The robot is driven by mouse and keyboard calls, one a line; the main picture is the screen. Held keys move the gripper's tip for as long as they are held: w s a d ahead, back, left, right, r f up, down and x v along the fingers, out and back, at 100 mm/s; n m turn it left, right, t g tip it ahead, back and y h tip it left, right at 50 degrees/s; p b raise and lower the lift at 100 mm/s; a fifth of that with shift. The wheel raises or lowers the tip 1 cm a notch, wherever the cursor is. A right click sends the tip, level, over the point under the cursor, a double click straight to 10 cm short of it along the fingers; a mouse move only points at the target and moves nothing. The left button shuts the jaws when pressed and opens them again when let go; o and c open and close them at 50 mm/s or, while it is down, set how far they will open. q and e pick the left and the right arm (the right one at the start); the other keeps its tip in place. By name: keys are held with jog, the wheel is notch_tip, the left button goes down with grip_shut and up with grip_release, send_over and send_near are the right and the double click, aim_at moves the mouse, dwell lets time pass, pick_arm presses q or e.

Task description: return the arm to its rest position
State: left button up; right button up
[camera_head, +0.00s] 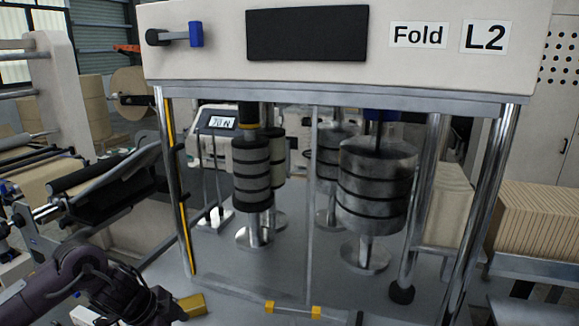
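My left arm comes in at the bottom left, bent, with its dark wrist and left gripper (160,306) low in the picture. The gripper is in front of the machine's lower left corner. Its fingers are dark and partly cut off by the bottom edge, so I cannot tell whether they are open or shut. I see nothing clearly held in it. A yellow block (193,305) shows just right of the gripper; I cannot tell whether they touch. My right arm and gripper are not in view.
A machine labelled Fold L2 (300,80) fills the middle, with metal posts, banded rollers (376,190) and yellow hinges (292,309) at its lower front edge. A roller stand (110,190) is at the left. Stacked brown cardboard (540,225) stands at the right.

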pick_arm(q)
jog(key=s+d+f+n+t+h, duration=0.1)
jog(key=s+d+t, duration=0.15)
jog(key=d, duration=0.75)
jog(key=s+d+f+t+h, duration=0.1)
jog(key=s+d+t, duration=0.15)
jog(key=d, duration=0.65)
jog(key=s+a+f+n+g+y, duration=0.2)
jog(key=s+a+n+y, duration=0.1)
jog(key=s+a+n, duration=0.45)
jog(key=s+a+f+n+g+y, duration=0.25)
jog(key=s+a+n, duration=0.25)
jog(key=s+a, duration=0.4)
notch_tip(320, 180, down, 30)
jog(key=s+d+f+g+b, duration=0.1)
jog(key=s+b, duration=0.1)
jog(key=s, duration=0.1)
jog(key=s+a+f+g+b, duration=0.1)
jog(key=s+a+f, duration=0.2)
jog(key=s+f, duration=1.6)
jog(key=shift+s+a+f+m+y, duration=0.2)
jog(key=shift+f+m+y, duration=0.25)
jog(key=shift+f, duration=0.3)
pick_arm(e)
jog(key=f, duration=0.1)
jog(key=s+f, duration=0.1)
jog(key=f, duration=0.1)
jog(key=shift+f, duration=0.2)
pick_arm(q)
jog(key=shift+g, duration=0.25)
